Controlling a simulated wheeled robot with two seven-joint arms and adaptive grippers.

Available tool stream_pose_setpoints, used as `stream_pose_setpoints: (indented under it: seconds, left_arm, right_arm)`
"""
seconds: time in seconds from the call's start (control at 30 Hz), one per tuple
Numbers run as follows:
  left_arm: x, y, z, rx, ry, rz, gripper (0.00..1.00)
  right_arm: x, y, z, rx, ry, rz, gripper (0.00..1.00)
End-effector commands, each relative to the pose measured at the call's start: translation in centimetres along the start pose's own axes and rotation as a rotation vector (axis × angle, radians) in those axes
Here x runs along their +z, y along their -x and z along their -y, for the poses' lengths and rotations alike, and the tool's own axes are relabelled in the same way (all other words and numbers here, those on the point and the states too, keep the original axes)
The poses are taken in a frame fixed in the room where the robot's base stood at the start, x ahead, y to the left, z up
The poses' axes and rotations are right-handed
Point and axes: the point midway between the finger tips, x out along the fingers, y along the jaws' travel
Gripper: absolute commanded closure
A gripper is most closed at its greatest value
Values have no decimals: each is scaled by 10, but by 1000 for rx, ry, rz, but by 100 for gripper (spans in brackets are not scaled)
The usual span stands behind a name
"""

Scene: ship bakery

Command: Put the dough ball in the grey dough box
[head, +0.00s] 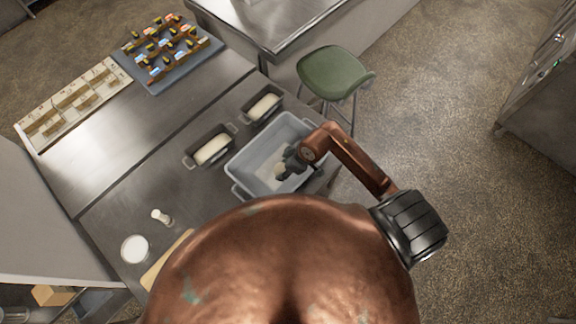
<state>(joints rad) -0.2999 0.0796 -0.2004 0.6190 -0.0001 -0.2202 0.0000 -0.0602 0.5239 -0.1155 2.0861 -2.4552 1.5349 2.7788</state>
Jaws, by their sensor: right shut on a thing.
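The grey dough box (240,165) stands on the metal worktop, right of the two loaf tins. My right gripper (281,172) is over the inside of the box and is shut on the pale dough ball (279,169), which shows only in part beside the dark fingers. I cannot tell whether the ball touches the box floor. A pale patch shows in the box below the gripper. My left gripper is not in view.
Two dark loaf tins with pale dough (211,150) (264,108) stand left of the box. A white bowl (134,249), a small white shaker (161,217) and a board (166,262) lie nearer. A green stool (335,73) stands beyond the worktop edge.

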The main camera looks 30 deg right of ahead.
Motion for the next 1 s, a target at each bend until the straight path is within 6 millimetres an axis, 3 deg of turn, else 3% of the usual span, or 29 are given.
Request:
stream_pose_setpoints:
  seconds: [0.2, 0.5, 0.7, 1.0]
  left_arm:
    - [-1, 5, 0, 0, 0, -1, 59]
    - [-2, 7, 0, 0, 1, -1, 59]
    - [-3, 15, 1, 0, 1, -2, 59]
    - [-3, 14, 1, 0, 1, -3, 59]
  right_arm:
    - [14, -35, -32, -1, -2, 2, 83]
    - [23, -56, -50, 0, -2, 1, 83]
    - [32, -79, -48, -1, -2, 1, 83]
    - [33, -83, -48, 0, 0, -1, 83]
